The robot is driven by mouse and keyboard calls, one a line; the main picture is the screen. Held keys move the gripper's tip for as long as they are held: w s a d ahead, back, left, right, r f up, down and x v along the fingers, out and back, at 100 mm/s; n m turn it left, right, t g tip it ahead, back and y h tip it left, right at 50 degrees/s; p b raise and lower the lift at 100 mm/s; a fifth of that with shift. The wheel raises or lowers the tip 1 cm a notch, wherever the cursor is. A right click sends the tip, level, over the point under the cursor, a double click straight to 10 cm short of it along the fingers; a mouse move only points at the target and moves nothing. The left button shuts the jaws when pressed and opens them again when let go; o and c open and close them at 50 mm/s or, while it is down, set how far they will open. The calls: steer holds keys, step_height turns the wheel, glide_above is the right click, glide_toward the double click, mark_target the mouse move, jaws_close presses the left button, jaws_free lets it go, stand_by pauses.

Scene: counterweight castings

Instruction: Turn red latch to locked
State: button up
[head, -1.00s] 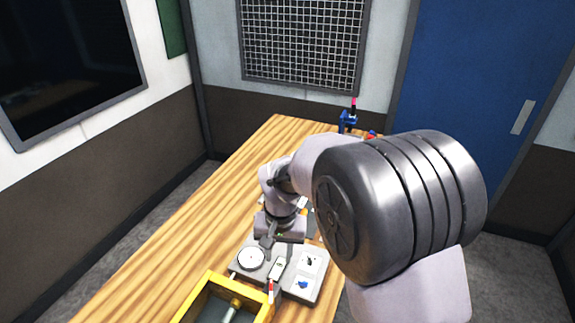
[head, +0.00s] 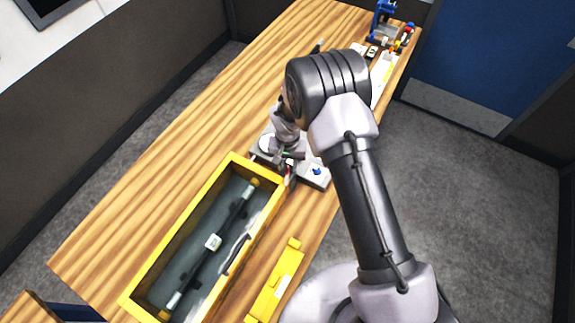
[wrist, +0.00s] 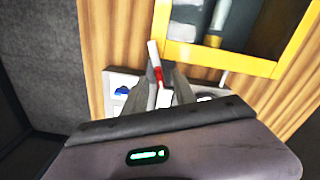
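The red latch (wrist: 157,74) is a small lever with a red band and a white end, on a light grey panel (wrist: 113,80). In the wrist view it stands between the two fingertips of my gripper (wrist: 163,76), closer to the left one. The fingers are apart, with space beside the latch, so my gripper looks open around it. In the head view my gripper (head: 287,165) is down at the panel (head: 316,180), and my wrist hides most of the latch. The panel also carries a blue knob (head: 317,171) and a round white dial (head: 266,143), partly covered.
A yellow-walled crate (head: 165,230) with a dark floor and a long rod inside stands close in front of the panel. A yellow bar (head: 276,284) lies right of it. A blue fixture (head: 383,20) stands at the far end. The wooden table's left side is clear.

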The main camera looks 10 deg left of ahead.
steer(key=shift+f, duration=0.75)
jaws_close()
